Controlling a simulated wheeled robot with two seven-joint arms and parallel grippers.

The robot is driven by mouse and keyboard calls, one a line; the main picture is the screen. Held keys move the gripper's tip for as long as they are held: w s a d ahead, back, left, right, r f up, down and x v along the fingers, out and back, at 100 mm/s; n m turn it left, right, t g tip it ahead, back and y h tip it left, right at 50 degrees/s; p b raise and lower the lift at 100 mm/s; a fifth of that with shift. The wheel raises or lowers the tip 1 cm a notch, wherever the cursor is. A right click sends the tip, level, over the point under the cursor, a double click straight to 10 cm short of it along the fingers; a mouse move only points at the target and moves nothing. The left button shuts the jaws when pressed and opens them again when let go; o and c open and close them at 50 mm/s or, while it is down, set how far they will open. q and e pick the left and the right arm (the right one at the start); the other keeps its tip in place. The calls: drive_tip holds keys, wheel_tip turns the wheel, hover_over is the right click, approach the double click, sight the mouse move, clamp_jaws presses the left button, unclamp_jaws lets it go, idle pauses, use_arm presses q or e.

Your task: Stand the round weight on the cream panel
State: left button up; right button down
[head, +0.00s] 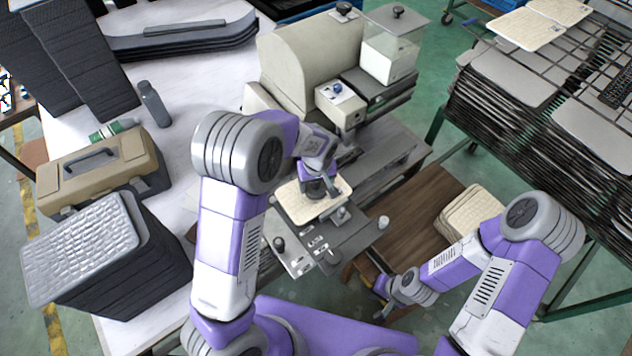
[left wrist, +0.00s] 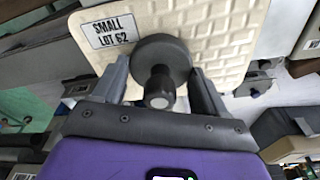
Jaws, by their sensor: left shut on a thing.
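The cream panel (head: 292,205) lies on a grey fixture at the work table's middle. In the left wrist view the panel (left wrist: 220,35) shows a brick-like texture and a label reading "SMALL LOT 62". The round weight (left wrist: 160,55) is a dark grey disc with a stubby knob, over the panel near that label. My left gripper (head: 320,188) is shut on it, with a finger at each side in the left wrist view (left wrist: 163,80). I cannot tell whether the weight touches the panel. My right gripper (head: 382,287) is low at the right, away from the panel; its fingers are unclear.
The grey fixture (head: 345,235) has several knobs and clips around the panel. A beige machine (head: 305,60) stands behind it. A brown wooden surface (head: 410,215) with a stack of cream panels (head: 470,212) is to the right. A tan toolbox (head: 95,170) stands at the left.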

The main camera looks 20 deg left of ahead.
use_arm(q)
drive_tip(key=o, duration=1.5)
drive_tip(key=shift+f, duration=0.15)
drive_tip(key=shift+r, duration=0.25)
drive_tip(key=r, duration=0.4)
drive_tip(key=s+r, duration=0.1)
drive_tip(key=r, duration=0.3)
drive_tip(key=r+p, duration=0.1)
drive_tip(key=r, duration=0.2)
drive_tip(key=shift+s+d+r, duration=0.15)
drive_tip(key=shift+d+r, duration=0.2)
drive_tip(key=shift+r, duration=0.05)
